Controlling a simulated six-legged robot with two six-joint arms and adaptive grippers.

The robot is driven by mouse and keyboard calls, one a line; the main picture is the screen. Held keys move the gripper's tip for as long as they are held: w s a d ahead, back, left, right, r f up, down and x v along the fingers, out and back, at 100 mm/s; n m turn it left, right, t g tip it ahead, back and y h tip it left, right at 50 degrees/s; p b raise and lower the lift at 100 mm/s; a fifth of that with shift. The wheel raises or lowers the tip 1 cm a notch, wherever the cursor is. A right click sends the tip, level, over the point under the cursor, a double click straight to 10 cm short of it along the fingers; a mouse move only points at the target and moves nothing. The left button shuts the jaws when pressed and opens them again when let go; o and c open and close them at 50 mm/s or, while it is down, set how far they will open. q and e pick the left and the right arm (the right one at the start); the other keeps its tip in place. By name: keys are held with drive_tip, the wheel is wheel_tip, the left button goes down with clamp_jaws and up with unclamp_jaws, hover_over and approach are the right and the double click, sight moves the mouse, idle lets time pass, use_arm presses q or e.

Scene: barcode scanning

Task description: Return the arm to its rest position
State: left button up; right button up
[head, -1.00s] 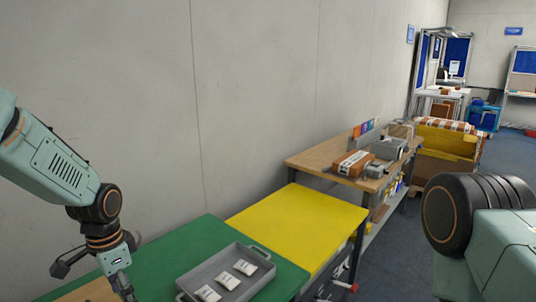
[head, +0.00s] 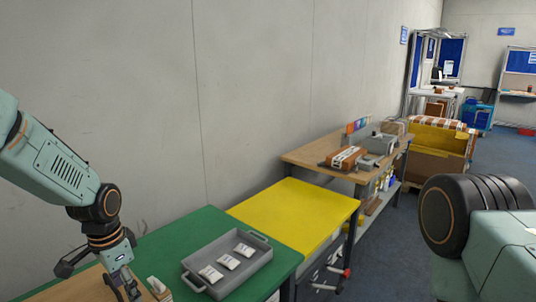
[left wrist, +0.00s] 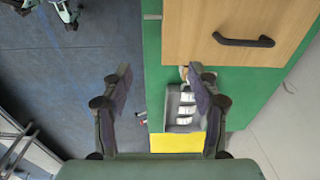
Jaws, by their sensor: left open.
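My left arm comes in from the left in the head view, with its gripper (head: 124,288) pointing down near the wooden surface and green table at the bottom left. In the left wrist view the left gripper (left wrist: 160,75) has its two fingers wide apart, with nothing held between them. My right arm shows at the right edge of the head view, but its gripper is out of frame.
A grey tray (head: 262,258) with three white packets sits on the green tabletop (head: 190,232). A small white-topped item (head: 156,286) stands beside the left gripper. A yellow tabletop (head: 300,212) and a wooden bench (head: 300,154) follow. Floor (head: 400,245) is open at right.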

use_arm(q)
drive_tip(key=s+d+f+n+t+b, duration=0.1)
drive_tip(key=s+d+f+n+b, duration=0.15)
drive_tip(key=f, duration=0.35)
drive_tip(key=s+d+f+n+t+b, duration=0.1)
drive_tip(key=s+d+f+n+b, duration=0.1)
drive_tip(key=s+f, duration=0.35)
drive_tip(key=s+d+f+n+t+b, duration=0.1)
drive_tip(key=s+d+f+n+b, duration=0.15)
drive_tip(key=f, duration=0.55)
drive_tip(key=s+f+g+b, duration=0.2)
drive_tip(key=s+f+b, duration=0.2)
drive_tip(key=s+f, duration=0.3)
drive_tip(key=s+f+n+g+b, duration=0.1)
drive_tip(key=s+f+b, duration=0.2)
drive_tip(key=s+f, duration=0.4)
drive_tip(key=s, duration=0.8)
drive_tip(key=shift+s+d+f+g+b, duration=0.25)
drive_tip(key=shift+s+g+b, duration=0.15)
